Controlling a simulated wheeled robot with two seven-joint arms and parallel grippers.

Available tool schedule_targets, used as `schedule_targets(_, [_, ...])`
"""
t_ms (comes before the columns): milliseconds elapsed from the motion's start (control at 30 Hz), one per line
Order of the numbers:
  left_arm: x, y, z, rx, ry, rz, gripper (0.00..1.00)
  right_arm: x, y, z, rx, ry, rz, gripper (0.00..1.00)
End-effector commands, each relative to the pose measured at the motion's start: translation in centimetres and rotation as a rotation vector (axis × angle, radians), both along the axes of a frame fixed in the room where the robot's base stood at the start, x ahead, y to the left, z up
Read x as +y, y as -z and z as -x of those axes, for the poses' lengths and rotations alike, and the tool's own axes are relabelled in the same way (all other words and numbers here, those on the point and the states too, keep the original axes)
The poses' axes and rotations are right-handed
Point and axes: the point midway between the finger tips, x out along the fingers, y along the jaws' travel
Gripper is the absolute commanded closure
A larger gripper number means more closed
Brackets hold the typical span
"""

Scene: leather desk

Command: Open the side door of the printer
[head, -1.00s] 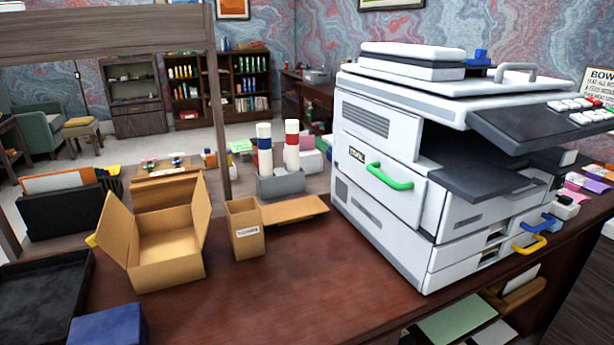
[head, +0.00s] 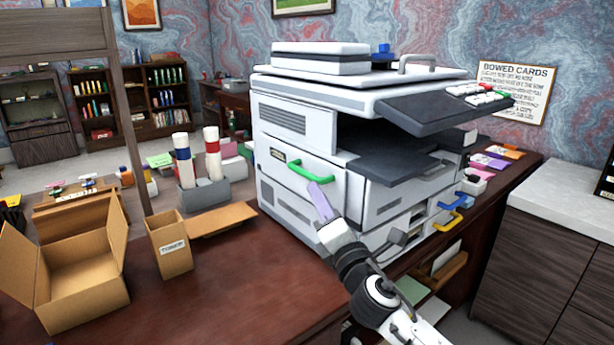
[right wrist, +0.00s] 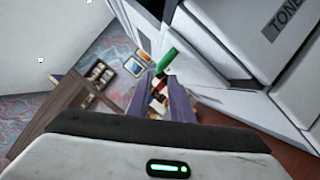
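The white printer (head: 300,115) stands on the desk. Its side door (head: 330,195) is shut and carries a green bar handle (head: 303,172). My right gripper (head: 315,188) is at the door, its pale purple finger just below the handle's right end. In the right wrist view, the green handle (right wrist: 168,60) shows just beyond the tips of my two fingers (right wrist: 160,80). The fingers stand apart with a gap between them, and I cannot tell whether they touch the handle. My left gripper is out of view.
The open cardboard box (head: 80,270), toner box (head: 168,248) and grey bottle holder (head: 200,195) stand left of the printer. Blue (head: 451,206) and yellow (head: 447,222) drawer handles are on its front. The desk (head: 235,290) in front of the side door is clear.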

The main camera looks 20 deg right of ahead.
Motion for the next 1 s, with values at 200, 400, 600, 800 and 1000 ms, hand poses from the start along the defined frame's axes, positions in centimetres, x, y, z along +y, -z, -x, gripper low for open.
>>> schedule_targets(200, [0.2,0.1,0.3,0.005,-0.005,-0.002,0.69,0.1,-1.0,-4.2,0.000,0.000,-0.005,0.80])
schedule_targets(400, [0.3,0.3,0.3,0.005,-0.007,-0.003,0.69,0.1,-1.5,-7.1,0.001,-0.001,-0.007,0.80])
schedule_targets(600, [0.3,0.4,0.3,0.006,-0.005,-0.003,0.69,0.1,-1.8,-8.3,0.002,-0.001,-0.007,0.80])
schedule_targets(800, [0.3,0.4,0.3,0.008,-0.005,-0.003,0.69,0.0,-1.8,-8.5,0.002,-0.002,-0.008,0.80])
schedule_targets(1000, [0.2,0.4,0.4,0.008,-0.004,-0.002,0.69,0.0,-1.7,-8.5,0.002,-0.002,-0.008,0.98])
